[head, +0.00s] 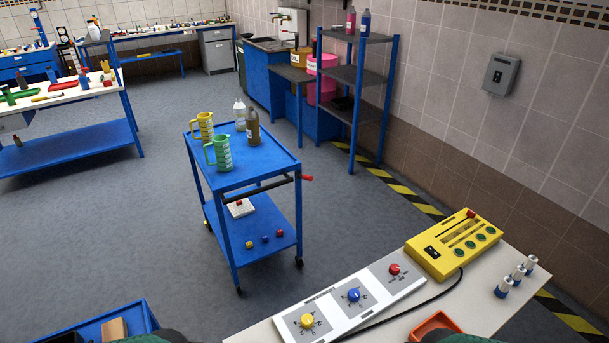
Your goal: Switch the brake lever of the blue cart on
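The blue cart (262,162) stands on the grey floor in the middle of the head view. A small red-tipped lever (306,178) sticks out at the right corner of its top shelf, beside a dark push bar (262,188). I take it to be the brake lever; its on or off position is too small to tell. On the top shelf stand a yellow jug (202,127), a green jug (220,153), a brown bottle (252,127) and a clear bottle (239,114). Neither of my grippers shows in the view.
A pale table with a white panel of coloured knobs (352,296), a yellow control box (454,244) and an orange tray (435,325) is in front at right. A blue-framed shelf rack (358,77) stands behind the cart. The floor left of the cart is clear.

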